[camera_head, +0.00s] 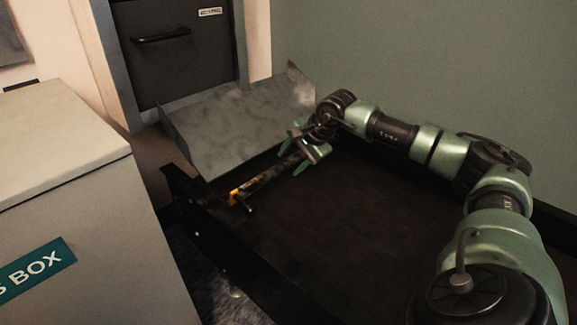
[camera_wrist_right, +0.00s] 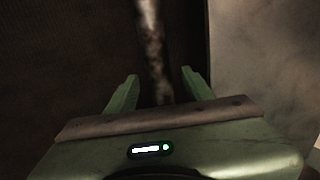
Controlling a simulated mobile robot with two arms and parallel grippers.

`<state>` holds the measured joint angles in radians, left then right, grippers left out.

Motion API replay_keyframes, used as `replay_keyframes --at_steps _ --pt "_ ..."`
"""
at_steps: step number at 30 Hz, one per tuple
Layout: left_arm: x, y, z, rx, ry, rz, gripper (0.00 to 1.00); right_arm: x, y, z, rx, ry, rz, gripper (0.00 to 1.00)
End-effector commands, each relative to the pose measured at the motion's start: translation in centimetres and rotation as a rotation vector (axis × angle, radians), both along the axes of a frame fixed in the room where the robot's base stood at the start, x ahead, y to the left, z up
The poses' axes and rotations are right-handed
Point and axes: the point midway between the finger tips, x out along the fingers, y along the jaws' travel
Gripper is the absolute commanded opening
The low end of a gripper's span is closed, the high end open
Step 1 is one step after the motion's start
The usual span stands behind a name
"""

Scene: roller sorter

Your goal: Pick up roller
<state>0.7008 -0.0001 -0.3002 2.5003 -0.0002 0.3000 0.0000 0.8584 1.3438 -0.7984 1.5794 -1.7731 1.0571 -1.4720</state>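The roller (camera_head: 266,177) is a dark, worn bar with an orange and black piece at its near-left end. It lies along the far-left part of a dark flat bed, below a grey metal chute. My right gripper (camera_head: 294,156) is over the roller's far-right end with its green fingers apart. In the right wrist view the worn bar (camera_wrist_right: 152,45) runs between the two fingertips, with gaps on both sides. The wrist and fingers hide the bar's far end. I cannot tell the height between fingers and bar. My left gripper does not show.
The grey metal chute (camera_head: 235,127) rises just behind the roller. A dark rail (camera_head: 235,255) edges the dark bed (camera_head: 345,235) on the left. A pale box (camera_head: 75,165) with a green label stands left. A green wall stands behind. The middle bed is clear.

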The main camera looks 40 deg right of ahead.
Motion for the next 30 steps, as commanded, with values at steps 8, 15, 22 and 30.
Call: replay_keyframes --at_steps 8,15,22,30 --pt "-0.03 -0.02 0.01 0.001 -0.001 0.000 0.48 -0.03 0.01 -0.01 0.000 0.001 0.000 0.00" --pt "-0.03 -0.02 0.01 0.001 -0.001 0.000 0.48 -0.03 0.02 -0.02 0.000 0.001 0.000 0.00" --pt "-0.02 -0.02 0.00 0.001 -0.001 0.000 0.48 -0.04 0.02 -0.03 -0.001 0.001 0.001 0.00" --pt "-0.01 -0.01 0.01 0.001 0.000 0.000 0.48 -0.05 0.03 -0.04 -0.001 0.001 0.001 0.00"
